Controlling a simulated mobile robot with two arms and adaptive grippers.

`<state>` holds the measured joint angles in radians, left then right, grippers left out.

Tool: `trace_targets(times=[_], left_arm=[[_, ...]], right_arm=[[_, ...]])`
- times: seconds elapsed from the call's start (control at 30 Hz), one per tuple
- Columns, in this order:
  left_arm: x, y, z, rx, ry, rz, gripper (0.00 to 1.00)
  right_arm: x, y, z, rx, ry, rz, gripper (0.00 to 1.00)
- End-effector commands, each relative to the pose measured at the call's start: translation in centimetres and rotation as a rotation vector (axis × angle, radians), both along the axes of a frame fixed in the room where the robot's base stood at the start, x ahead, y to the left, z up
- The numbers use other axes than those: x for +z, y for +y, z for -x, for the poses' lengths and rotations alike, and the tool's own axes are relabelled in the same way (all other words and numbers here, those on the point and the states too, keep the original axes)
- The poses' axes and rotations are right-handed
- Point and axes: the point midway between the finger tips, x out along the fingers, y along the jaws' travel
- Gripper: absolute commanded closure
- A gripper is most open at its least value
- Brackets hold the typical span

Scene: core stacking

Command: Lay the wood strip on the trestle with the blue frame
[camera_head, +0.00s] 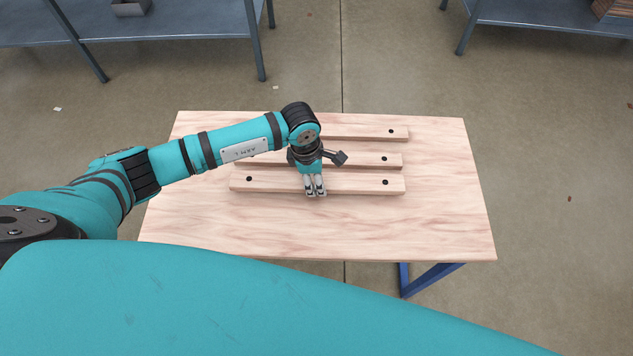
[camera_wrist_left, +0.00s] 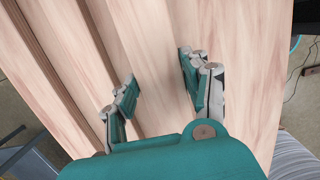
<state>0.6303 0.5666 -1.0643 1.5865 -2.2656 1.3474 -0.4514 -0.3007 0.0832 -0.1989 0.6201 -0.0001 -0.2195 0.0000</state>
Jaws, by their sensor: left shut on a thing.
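The trestle (camera_head: 440,225) has a pale wooden top, and part of its blue frame (camera_head: 425,278) shows below the near edge at the right. Three pale wood strips with dark holes lie side by side across the top: a near strip (camera_head: 360,182), a middle strip (camera_head: 370,160) and a far strip (camera_head: 365,132). My left gripper (camera_head: 315,192) points down and is shut on the near strip, around its middle. In the left wrist view its fingers (camera_wrist_left: 163,92) stand on either side of the wood. I cannot tell whether this strip touches the top. My right gripper is not in view.
The front part of the trestle top is clear. Grey metal shelves stand beyond it at the back left (camera_head: 170,22) and back right (camera_head: 540,12). A small grey box (camera_head: 130,8) sits on the left shelf. The concrete floor between is mostly free.

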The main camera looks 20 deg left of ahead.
Motion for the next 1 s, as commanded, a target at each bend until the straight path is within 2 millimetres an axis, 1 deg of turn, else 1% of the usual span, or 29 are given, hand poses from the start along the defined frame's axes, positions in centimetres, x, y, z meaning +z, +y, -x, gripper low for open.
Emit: trace_targets(times=[0.03,0.1,0.2,0.47,0.57,0.6,0.73,0.77,1.0], left_arm=[[-0.8,-0.2,0.5,-0.001,0.013,0.001,1.0],[-1.7,-0.2,0.4,-0.002,0.01,0.001,1.0],[-2.5,-0.2,0.4,-0.002,0.007,0.002,1.0],[-2.7,-0.2,0.4,-0.003,0.006,0.001,1.0],[-3.1,-0.2,0.4,-0.003,0.006,0.001,1.0],[-3.0,-0.1,0.4,-0.003,0.007,-0.001,0.48],[-3.0,-0.1,0.4,-0.003,0.008,-0.001,0.31],[-2.9,-0.1,0.4,-0.003,0.008,-0.001,0.3],[-2.9,-0.1,0.4,-0.003,0.008,-0.001,0.3]], right_arm=[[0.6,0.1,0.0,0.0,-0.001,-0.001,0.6],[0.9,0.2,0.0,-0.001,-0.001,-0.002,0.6],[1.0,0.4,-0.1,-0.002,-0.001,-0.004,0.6],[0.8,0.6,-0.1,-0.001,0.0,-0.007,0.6],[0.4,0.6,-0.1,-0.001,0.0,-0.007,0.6],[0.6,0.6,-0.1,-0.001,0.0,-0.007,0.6],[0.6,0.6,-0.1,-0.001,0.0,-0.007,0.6],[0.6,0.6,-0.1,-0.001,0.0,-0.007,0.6],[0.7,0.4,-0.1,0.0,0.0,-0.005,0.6]])
